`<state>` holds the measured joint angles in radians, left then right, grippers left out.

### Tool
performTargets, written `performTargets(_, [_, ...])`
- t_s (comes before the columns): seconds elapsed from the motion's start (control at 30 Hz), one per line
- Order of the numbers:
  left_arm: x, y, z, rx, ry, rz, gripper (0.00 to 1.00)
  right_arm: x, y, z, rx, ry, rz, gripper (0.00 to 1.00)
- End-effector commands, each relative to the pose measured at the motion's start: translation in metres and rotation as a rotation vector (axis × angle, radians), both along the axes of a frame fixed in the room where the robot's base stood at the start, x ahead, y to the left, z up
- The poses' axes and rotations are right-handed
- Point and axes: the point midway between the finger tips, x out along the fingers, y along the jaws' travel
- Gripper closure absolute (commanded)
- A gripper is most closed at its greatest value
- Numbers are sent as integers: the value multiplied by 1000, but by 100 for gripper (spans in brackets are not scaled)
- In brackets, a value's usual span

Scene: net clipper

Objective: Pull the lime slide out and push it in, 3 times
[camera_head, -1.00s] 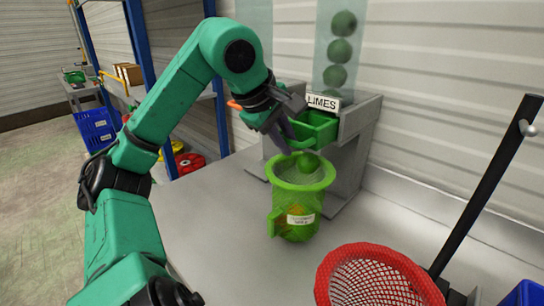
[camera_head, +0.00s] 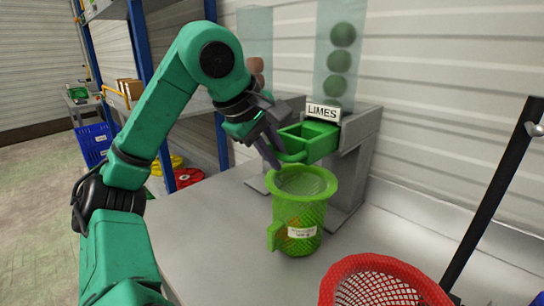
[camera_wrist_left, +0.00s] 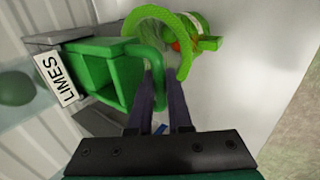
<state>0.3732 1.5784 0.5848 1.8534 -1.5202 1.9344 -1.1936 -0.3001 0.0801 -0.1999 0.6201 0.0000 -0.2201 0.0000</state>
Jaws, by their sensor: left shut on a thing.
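The lime slide (camera_head: 310,139) is a green open-topped drawer under the LIMES label (camera_head: 323,113). It sticks out of the grey dispenser, over the back of a green net holder (camera_head: 300,215). My left gripper (camera_head: 278,158) is shut on the slide's handle; in the left wrist view the fingers (camera_wrist_left: 160,105) are at the handle bar of the slide (camera_wrist_left: 105,72). The slide looks empty inside. Several limes (camera_head: 340,61) are stacked in the clear tube above. My right gripper is not in view.
A red net basket (camera_head: 385,270) stands at the front right, beside a black post (camera_head: 495,190). A second clear tube (camera_head: 255,50) with brownish items stands left of the limes. The grey bench (camera_head: 215,240) is clear at the left of the green holder.

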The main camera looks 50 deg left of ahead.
Motion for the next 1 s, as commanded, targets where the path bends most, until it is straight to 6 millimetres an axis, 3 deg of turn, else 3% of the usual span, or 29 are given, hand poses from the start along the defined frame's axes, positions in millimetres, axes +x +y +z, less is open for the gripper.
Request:
performTargets(0.17, [3, 1, 5, 0, -11, 3, 100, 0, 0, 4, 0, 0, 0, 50])
performTargets(1.0, [61, 7, 8, 0, -12, 3, 100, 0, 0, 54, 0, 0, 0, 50])
